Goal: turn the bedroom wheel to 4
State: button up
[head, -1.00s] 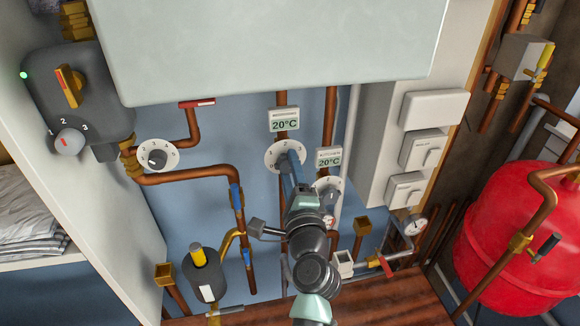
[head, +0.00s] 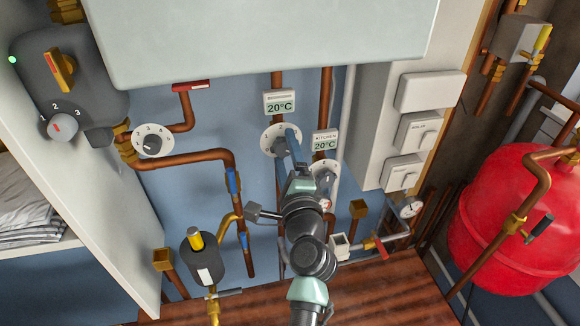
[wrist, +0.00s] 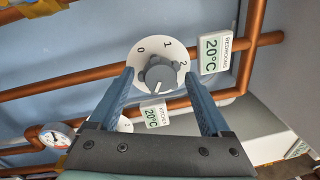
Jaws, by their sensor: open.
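The bedroom wheel is a grey knob (wrist: 161,74) on a white round dial (wrist: 147,55). In the wrist view, 0, 1 and 2 show on the dial; its lower part is partly covered by my fingers. A pale mark on the knob points down in that picture; which number it meets I cannot tell. The dial also shows in the head view (head: 268,139), under the bedroom display (head: 279,102), which reads 20°C. My gripper (wrist: 159,77) is open, its blue fingers either side of the knob. Contact cannot be told. In the head view, my gripper (head: 294,146) partly covers the wheel.
The kitchen wheel (head: 324,170) and its display (head: 324,141) sit close at lower right. Another numbered wheel (head: 152,141) is further left. Copper pipes (head: 195,158) run around the wheels. A white casing (head: 270,40) overhangs above, and a red tank (head: 505,225) stands right.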

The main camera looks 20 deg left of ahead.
jog(key=b+v, duration=0.2)
jog(key=v, duration=1)
jog(key=shift+s+d, duration=0.2)
jog(key=shift+s, duration=0.1)
jog(key=w+d+r+n+t+h, duration=0.1)
jog(key=d+r+n+h, duration=0.45)
jog(key=r+n, duration=0.3)
jog(key=w+d+r+n+t+h, duration=0.1)
jog(key=d+r+n+h, duration=0.3)
jog(key=d+r+n, duration=0.45)
jog(key=s+a+r+m+t, duration=0.1)
jog(key=s+r+t, duration=0.3)
jog(key=r, duration=0.7)
jog(key=s+a+r+m+t, duration=0.1)
jog(key=s+r+t, duration=0.4)
jog(key=s+r, duration=0.3)
notch_tip(320, 180, up, 5)
jog(key=shift+s+f, duration=0.15)
jog(key=shift+s, duration=0.1)
